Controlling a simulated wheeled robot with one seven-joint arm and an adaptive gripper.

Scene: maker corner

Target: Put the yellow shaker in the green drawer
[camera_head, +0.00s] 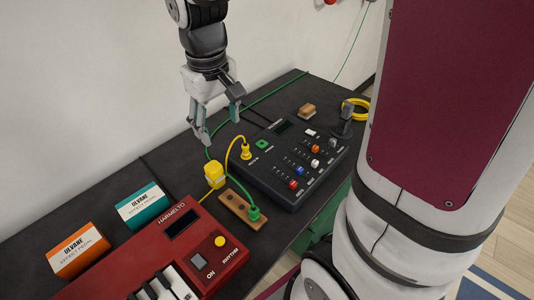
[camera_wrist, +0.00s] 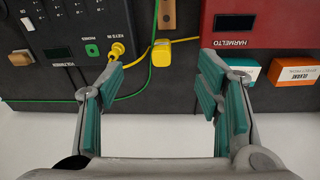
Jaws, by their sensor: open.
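The yellow shaker (camera_head: 214,175) is a small rounded block on the dark table, between the red keyboard and the black mixer. A yellow cable runs right beside it; I cannot tell whether they touch. It also shows in the wrist view (camera_wrist: 160,54), ahead of the gap between my fingers. My gripper (camera_head: 219,127) is open and empty, above the table behind the shaker. In the wrist view its teal finger pads (camera_wrist: 163,92) are spread wide. A green surface (camera_head: 319,232) shows below the table's front edge, perhaps the green drawer; my own body hides much of that area.
The black mixer (camera_head: 283,183) with a yellow plug (camera_head: 246,151) stands right of the shaker. A wooden block (camera_head: 236,206) holds a green plug. The red keyboard (camera_head: 190,250), teal box (camera_head: 143,206) and orange box (camera_head: 78,251) are left. Green cable crosses the table under my gripper.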

